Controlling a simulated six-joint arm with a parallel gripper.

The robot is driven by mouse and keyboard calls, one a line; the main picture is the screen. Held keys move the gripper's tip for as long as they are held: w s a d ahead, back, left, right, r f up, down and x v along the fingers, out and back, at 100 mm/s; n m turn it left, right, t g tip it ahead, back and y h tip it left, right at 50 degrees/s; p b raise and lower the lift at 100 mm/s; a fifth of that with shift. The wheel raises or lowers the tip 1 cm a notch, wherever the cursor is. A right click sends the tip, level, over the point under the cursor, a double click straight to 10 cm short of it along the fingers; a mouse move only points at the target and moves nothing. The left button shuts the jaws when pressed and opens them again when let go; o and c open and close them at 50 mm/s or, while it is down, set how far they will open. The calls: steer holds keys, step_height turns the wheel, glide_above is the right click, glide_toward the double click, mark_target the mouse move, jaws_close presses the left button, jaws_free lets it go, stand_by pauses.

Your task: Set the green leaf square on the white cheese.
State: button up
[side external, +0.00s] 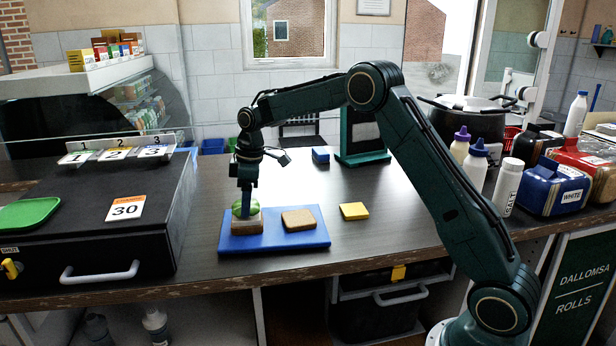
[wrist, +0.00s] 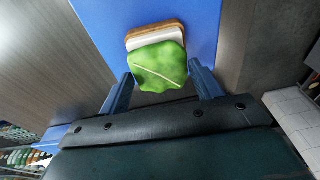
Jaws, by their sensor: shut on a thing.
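The green leaf square (wrist: 158,68) is between the fingers of my gripper (wrist: 162,88) in the wrist view. It also shows in the side view (side external: 247,207), under the gripper (side external: 246,205). The white cheese (wrist: 152,38) lies below the leaf, on a brown bread slice (wrist: 150,30), and its far strip shows past the leaf. The leaf covers most of the cheese and is offset toward the gripper side. I cannot tell whether leaf and cheese touch. The stack is on the left part of a blue board (side external: 270,243).
A second bread slice (side external: 299,220) lies on the board to the right of the stack. A yellow square (side external: 354,211) lies on the counter beyond the board. A black box with a white handle (side external: 100,272) stands to the left. Bottles (side external: 474,165) stand at the right.

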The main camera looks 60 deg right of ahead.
steer(key=shift+f, duration=0.6)
stand_by(0.5)
steer(key=o, duration=1)
steer(key=shift+o, duration=0.2)
steer(key=shift+r, duration=0.1)
step_height(320, 180, up, 13)
steer(key=s+d, duration=0.1)
steer(key=shift+s+d+r, duration=0.2)
steer(key=shift+s, duration=0.1)
steer(key=shift+r, duration=0.1)
